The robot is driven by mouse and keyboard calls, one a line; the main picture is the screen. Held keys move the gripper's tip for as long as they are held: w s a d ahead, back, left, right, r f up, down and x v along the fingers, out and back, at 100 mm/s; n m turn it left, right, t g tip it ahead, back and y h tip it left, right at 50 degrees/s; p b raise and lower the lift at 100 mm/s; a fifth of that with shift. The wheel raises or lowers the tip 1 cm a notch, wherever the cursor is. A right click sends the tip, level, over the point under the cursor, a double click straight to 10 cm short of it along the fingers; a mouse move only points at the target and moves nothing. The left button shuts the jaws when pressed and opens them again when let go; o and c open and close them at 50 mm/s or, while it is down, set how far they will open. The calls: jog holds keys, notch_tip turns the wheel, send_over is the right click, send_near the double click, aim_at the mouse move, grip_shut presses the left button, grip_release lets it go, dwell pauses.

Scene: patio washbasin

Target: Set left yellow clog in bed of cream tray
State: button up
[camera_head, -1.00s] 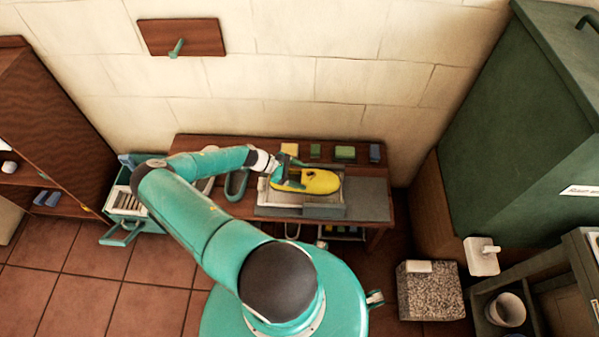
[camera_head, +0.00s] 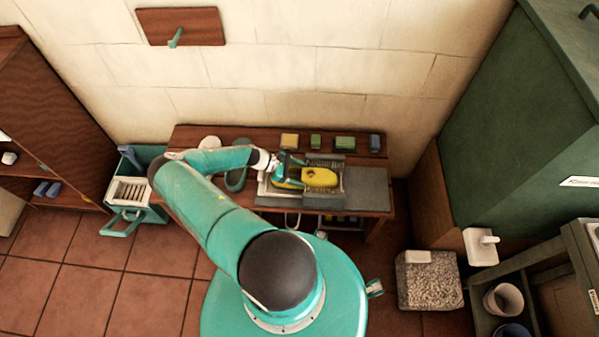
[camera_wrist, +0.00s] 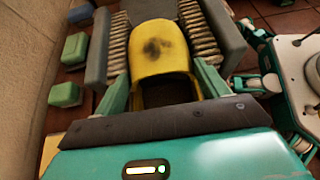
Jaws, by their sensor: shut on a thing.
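The yellow clog (camera_head: 319,177) is in my gripper (camera_head: 291,173) over the bench, its toe pointing right. In the wrist view the clog (camera_wrist: 160,48) sits between the two fingers, its dark opening towards the palm.
Along the back lie a yellow block (camera_head: 289,140), green sponges (camera_head: 345,143) and a blue block (camera_head: 375,143). A teal crate (camera_head: 155,214) stands left of the bench.

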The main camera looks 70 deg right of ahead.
dwell(0.3)
jog(key=o, duration=1.2)
jog(key=shift+c, duration=0.2)
jog(key=shift+w, duration=0.15)
jog(key=v, duration=1.3)
jog(key=shift+w+r, duration=0.2)
jog(key=shift+r, duration=0.05)
